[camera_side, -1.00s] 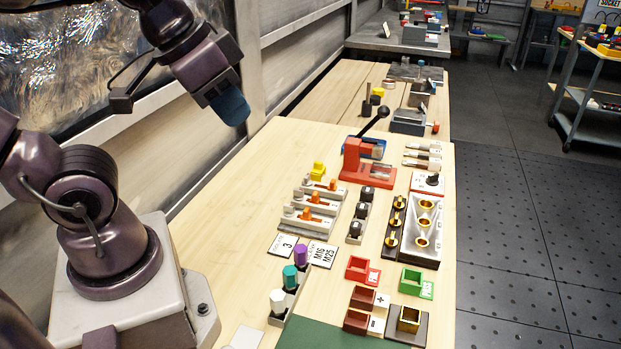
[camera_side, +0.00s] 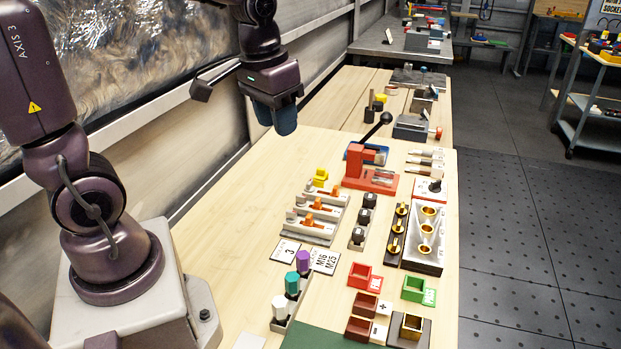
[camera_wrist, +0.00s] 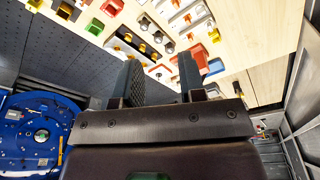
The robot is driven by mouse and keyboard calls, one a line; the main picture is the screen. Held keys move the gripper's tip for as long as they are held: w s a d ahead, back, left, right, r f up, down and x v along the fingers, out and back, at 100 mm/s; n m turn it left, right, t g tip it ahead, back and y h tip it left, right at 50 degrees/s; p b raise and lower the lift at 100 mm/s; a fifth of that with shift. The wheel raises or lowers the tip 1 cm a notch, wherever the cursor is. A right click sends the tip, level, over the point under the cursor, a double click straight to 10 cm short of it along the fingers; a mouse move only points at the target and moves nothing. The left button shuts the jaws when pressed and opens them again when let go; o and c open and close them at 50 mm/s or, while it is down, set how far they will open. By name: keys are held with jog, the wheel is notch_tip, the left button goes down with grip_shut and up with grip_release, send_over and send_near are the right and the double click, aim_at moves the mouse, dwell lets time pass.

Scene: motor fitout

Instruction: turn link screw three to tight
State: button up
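Three brass winged screws (camera_side: 399,227) stand in a row on a dark strip beside a metal plate with brass cups (camera_side: 427,229). Three pale bars with orange knobs (camera_side: 315,205) and three black-topped blocks (camera_side: 362,215) stand to their left. I cannot tell for certain which of these are the link screws or which is number three. My gripper (camera_side: 275,117) hangs high above the left-back part of the bench, fingers pointing down, apart from all parts. It is open and empty; the wrist view shows a gap between its two fingers (camera_wrist: 161,80).
A red press with a black lever (camera_side: 371,172) stands behind the parts. Red bins (camera_side: 365,278), a green bin (camera_side: 418,290) and coloured pegs (camera_side: 291,284) are at the front. The bench's left side (camera_side: 222,220) is clear. A wall runs along the left.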

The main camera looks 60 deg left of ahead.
jog(key=w+a+f+n+g, duration=0.2)
jog(key=w+a+f, duration=0.4)
jog(key=w+a, duration=0.15)
jog(key=n, duration=0.4)
send_over(311, 180)
jog(key=shift+f, duration=4.4)
notch_tip(311, 180, down, 12)
jog(key=shift+r, duration=0.1)
grip_shut()
